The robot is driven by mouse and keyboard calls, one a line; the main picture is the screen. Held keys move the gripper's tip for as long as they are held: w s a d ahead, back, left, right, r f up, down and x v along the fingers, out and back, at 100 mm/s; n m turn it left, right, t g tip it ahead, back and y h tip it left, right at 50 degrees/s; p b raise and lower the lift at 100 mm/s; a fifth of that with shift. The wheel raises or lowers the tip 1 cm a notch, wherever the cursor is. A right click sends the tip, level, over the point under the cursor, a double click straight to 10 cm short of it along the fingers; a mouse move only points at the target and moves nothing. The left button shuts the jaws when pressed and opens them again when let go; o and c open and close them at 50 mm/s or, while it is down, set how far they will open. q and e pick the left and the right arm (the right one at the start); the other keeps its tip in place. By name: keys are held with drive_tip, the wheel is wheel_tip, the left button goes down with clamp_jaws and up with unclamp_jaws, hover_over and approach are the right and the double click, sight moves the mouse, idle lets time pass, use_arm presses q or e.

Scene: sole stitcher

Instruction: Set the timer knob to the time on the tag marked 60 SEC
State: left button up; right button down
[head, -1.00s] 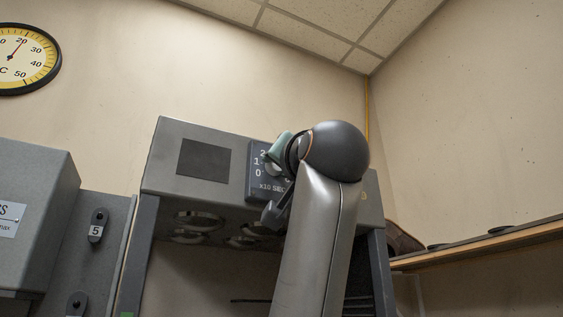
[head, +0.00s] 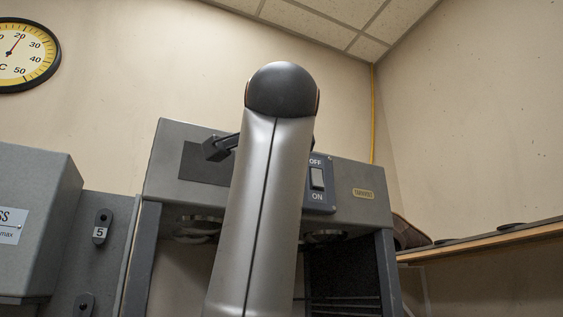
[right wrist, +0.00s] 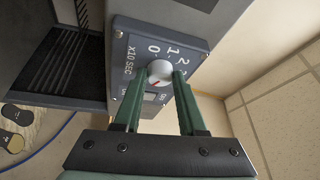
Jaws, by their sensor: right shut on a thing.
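The timer knob (right wrist: 160,70) is a pale round knob with a red mark, on the dark dial panel (right wrist: 120,62) marked 0, 1, 2 and X10 SEC. In the right wrist view, my right gripper (right wrist: 160,76) has its two green fingers shut on the knob, one on each side. The red mark faces the lower left of that view; I cannot read which number it meets, as the fingers cover part of the scale. In the head view my right arm hides the knob and dial. The 60 SEC tag is not visible. My left gripper is not in view.
An OFF/ON rocker switch (head: 316,179) sits on the same panel. A wooden shelf (head: 480,243) runs along the right wall.

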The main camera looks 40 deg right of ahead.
drive_tip(key=shift+r+m+g, duration=0.1)
drive_tip(key=shift+m+g, duration=0.2)
drive_tip(key=shift+m, duration=0.3)
drive_tip(key=shift+c, duration=2.4)
unclamp_jaws()
drive_tip(key=b+v, duration=0.2)
drive_tip(key=v, duration=1)
drive_tip(key=shift+s, duration=0.25)
drive_tip(key=shift+a, duration=0.15)
